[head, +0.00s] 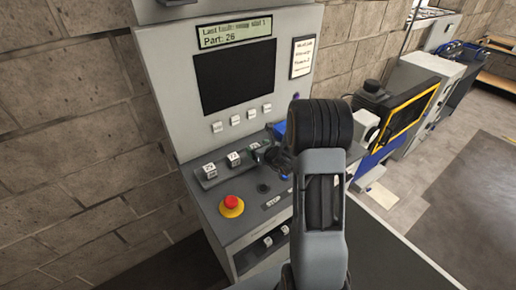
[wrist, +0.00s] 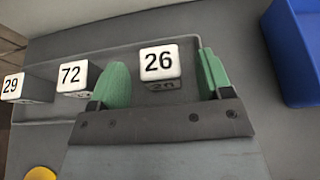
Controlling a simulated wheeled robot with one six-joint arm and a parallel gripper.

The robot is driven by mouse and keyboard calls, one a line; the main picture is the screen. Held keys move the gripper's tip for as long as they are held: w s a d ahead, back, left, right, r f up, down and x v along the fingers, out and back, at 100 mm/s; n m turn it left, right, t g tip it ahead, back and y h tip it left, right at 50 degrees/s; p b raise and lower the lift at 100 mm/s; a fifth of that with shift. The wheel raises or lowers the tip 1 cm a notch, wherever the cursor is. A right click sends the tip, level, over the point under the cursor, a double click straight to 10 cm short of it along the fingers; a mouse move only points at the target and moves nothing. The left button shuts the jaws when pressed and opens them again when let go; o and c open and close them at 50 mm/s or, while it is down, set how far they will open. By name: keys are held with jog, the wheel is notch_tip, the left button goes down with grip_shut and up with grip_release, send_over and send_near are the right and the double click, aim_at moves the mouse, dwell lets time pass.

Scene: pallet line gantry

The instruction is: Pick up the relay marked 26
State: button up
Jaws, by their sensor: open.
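The relay marked 26 (wrist: 160,62) is a small white-topped block with black digits in the wrist view. It sits in a shallow grey tray (wrist: 44,113), at the right of a row. My gripper (wrist: 158,76) is open, with one green finger on each side of this relay and a visible gap on both sides. I cannot tell how far down the fingers reach. The relays marked 72 (wrist: 74,76) and 29 (wrist: 14,86) stand to the left, 72 close to the left finger. In the head view my arm hides part of the row.
A blue bin (wrist: 296,50) stands right of the gripper. A red and yellow stop button (head: 232,205) is on the console front, below the tray. The console display (head: 234,33) reads "Part: 26". A dark screen (head: 236,75) is below it.

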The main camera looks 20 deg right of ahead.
jog(key=shift+x, duration=1.25)
jog(key=c, duration=1)
jog(key=shift+r, duration=0.2)
